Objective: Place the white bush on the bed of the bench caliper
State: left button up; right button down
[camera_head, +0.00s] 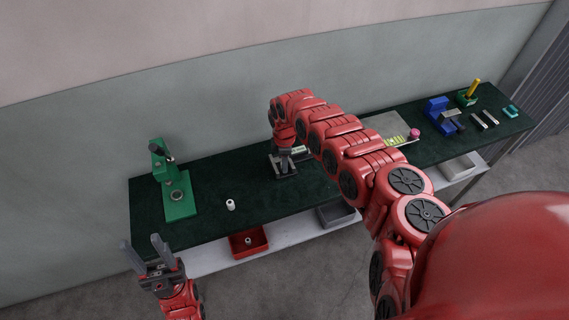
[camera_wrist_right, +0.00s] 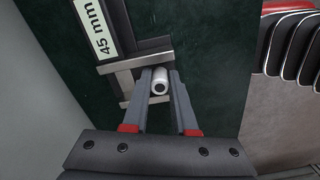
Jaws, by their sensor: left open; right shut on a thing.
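My right gripper (camera_wrist_right: 160,76) is shut on a white bush (camera_wrist_right: 160,87), a short cylinder with a dark hole in its end. In the right wrist view it is over the bench caliper (camera_wrist_right: 137,62), at its silver jaw bars beside a "45 mm" label. I cannot tell whether the bush touches the bed. In the head view the caliper (camera_head: 277,169) lies mid-bench, partly hidden under my right gripper (camera_head: 284,168). A second white piece (camera_head: 230,204) stands on the dark green bench mat to the left. My left gripper (camera_head: 142,243) is open and empty, off the bench's front left.
A green press (camera_head: 180,198) stands at the bench's left end. A red bin (camera_head: 238,250) holding a small part and a grey bin (camera_head: 337,215) sit on the lower shelf. A blue vise (camera_head: 440,112) is far right. The mat between press and caliper is mostly clear.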

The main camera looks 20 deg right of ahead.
jog(key=shift+f, duration=0.6)
jog(key=shift+f, duration=0.15)
jog(key=c, duration=0.7)
grip_release()
